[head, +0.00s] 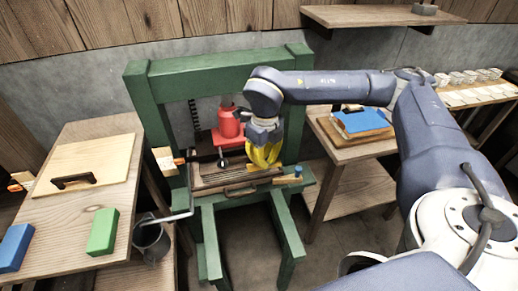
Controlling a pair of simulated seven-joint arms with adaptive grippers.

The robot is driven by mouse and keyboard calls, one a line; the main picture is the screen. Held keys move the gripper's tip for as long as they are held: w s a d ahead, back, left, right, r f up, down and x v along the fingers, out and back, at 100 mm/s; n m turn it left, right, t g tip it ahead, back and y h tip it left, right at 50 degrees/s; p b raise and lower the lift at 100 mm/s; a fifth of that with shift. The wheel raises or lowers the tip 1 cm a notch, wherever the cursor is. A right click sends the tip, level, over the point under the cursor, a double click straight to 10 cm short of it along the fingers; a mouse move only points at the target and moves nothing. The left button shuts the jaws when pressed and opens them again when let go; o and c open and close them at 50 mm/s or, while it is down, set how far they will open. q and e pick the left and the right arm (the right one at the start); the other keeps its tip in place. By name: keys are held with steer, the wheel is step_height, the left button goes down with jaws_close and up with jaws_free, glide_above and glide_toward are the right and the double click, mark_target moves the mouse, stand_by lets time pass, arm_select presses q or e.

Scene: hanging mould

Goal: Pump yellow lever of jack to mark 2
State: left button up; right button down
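The jack (229,123) is a red cylinder inside the green frame (215,70), standing above a wooden bed in the middle. My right gripper (265,160) reaches down from the right into the frame, just right of the jack. A bright yellow mass shows at its fingers. I cannot tell how much of it is finger and how much is the yellow lever, nor whether the fingers are closed. A grey bent rod (178,214) sticks out at the frame's left front. No mark or scale is readable. My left gripper is not in view.
The left table (75,225) bears a board with a dark handle (72,181), a green block (103,231) and a blue block (14,247). A grey bucket (151,242) is beside it. A blue item (361,122) lies on the right table. A shelf (380,16) hangs above.

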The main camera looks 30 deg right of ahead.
steer(key=shift+f, duration=6.25)
step_height(320, 180, up, 15)
steer(key=shift+r, duration=0.1)
steer(key=shift+f, duration=7.85)
step_height(320, 180, up, 16)
steer(key=shift+f, duration=0.25)
